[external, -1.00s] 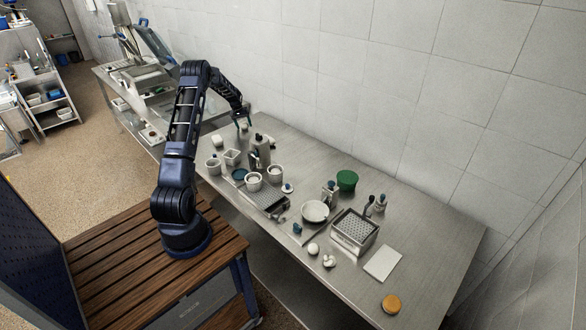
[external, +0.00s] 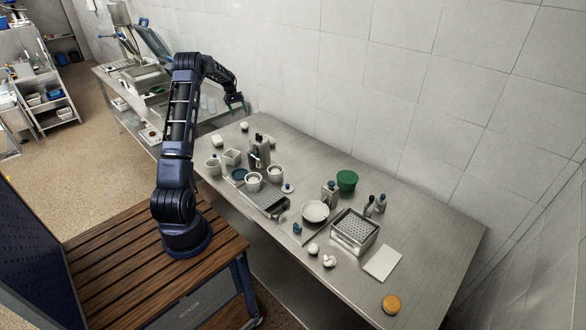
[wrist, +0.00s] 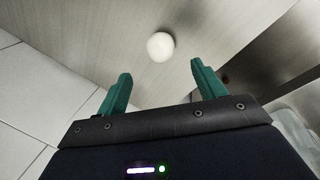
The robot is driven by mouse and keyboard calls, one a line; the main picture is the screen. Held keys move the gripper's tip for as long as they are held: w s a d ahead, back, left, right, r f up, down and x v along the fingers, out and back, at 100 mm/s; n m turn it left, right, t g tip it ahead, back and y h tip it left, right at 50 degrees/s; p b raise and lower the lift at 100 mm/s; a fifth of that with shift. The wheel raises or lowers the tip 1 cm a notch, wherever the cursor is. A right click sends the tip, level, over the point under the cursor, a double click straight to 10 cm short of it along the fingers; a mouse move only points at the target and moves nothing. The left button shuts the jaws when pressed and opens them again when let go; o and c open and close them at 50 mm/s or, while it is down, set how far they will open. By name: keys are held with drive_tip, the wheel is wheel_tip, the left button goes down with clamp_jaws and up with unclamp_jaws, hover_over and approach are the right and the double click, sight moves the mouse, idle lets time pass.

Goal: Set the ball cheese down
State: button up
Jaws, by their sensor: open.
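The ball cheese (external: 244,126), a small white ball, rests on the steel table near its far left end, by the wall. In the wrist view the ball cheese (wrist: 160,46) lies on the table beyond the fingertips, centred between them and apart from both. My gripper (external: 237,108) is raised above the table, up and slightly left of the ball in the external view. Its green fingers are spread wide with nothing between them, as the gripper shows in the wrist view (wrist: 160,72).
Dark-topped bottles (external: 259,155), white cups and a perforated tray (external: 265,198) stand nearer. A perforated basket (external: 354,232), a green bowl (external: 347,180) and a white plate (external: 315,211) are farther right. The tabletop along the wall is mostly clear.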

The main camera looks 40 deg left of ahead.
drive_tip(key=shift+v, duration=0.85)
drive_tip(key=s+d+r+m, duration=0.1)
drive_tip(key=s+d+r, duration=0.3)
drive_tip(key=d+r, duration=0.55)
drive_tip(key=s+d+r+m+y, duration=0.1)
drive_tip(key=s+d+r+m, duration=0.15)
drive_tip(key=d+r, duration=0.7)
drive_tip(key=s+d+r+m, duration=0.1)
drive_tip(key=s+d+r, duration=0.3)
drive_tip(key=d, duration=1)
drive_tip(key=s+d+r+m+t, duration=0.2)
drive_tip(key=s+d+r, duration=0.1)
drive_tip(key=s+d, duration=1.2)
drive_tip(key=s+d+f+m, duration=0.1)
drive_tip(key=s+d+f, duration=0.1)
drive_tip(key=s, duration=0.6)
drive_tip(key=s+d+f+m, duration=0.1)
drive_tip(key=s+d+f, duration=0.2)
drive_tip(key=s, duration=0.6)
drive_tip(key=shift+d+f+t+y, duration=0.35)
drive_tip(key=shift+d+t+y, duration=0.05)
drive_tip(key=shift+d, duration=0.15)
